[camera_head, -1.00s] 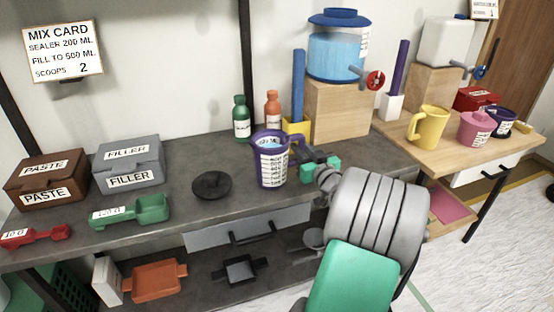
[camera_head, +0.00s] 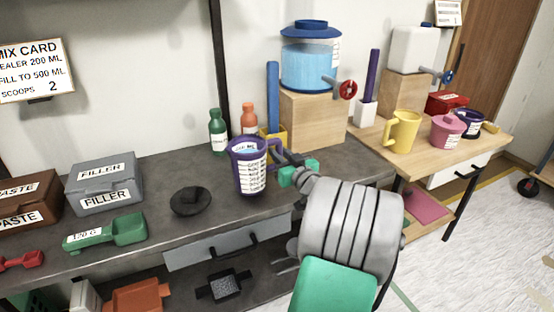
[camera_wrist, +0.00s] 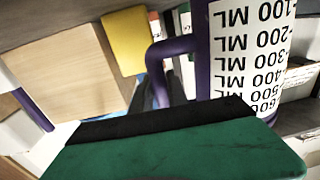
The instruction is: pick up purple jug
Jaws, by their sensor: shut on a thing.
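The purple jug (camera_head: 248,168) is upright at the right part of the dark workbench, with a white measuring scale on its side and something pale blue inside. In the wrist view its scale (camera_wrist: 245,50) is upside down at the upper right, and its purple handle (camera_wrist: 157,60) is left of that. My gripper (camera_head: 284,166), with green fingers, comes from the right and is shut on the jug's handle. The finger pads hide part of the handle in the wrist view. I cannot tell whether the jug's base touches the bench.
A black round disc (camera_head: 190,201) lies left of the jug. Green (camera_head: 217,132) and orange (camera_head: 249,118) bottles stand behind it. A wooden block (camera_head: 313,122) bears a blue dispenser (camera_head: 311,65) at the back right. Yellow (camera_head: 402,131) and pink (camera_head: 447,132) jugs stand on the side table.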

